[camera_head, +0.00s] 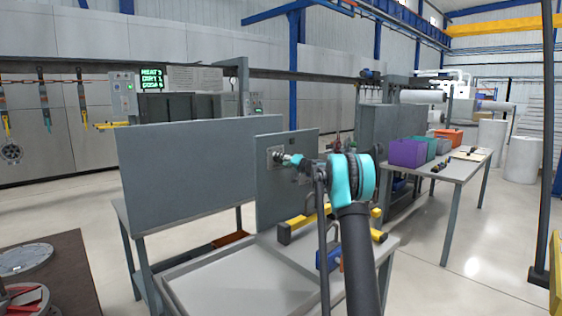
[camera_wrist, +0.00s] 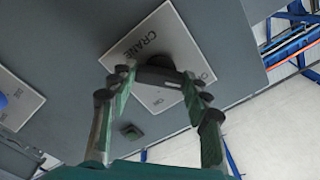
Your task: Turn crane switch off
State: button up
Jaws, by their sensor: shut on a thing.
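The crane switch plate (camera_wrist: 150,45) is a pale square marked "CRANE" on a grey panel, tilted in the wrist view. In the head view it is a small plate (camera_head: 272,152) on the upright grey panel. Its dark knob (camera_wrist: 158,76) sits near the plate's middle. My gripper (camera_wrist: 157,84) is shut on the knob, one finger at each end. In the head view my gripper (camera_head: 293,160) reaches the plate from the right. Position letters show beside the knob, one reading "ON"; the fingers partly cover the markings, and I cannot tell which the knob points to.
Yellow-ended pieces and a blue item (camera_head: 326,259) lie on the bench below. A side table (camera_head: 452,170) with purple, teal and orange bins stands at the right.

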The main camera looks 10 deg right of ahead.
jog(key=o, duration=1.2)
jog(key=shift+c, duration=0.2)
jog(key=shift+s+d, duration=0.1)
jog(key=v, duration=1.1)
jog(key=shift+s+d, duration=0.2)
jog(key=shift+s, duration=0.15)
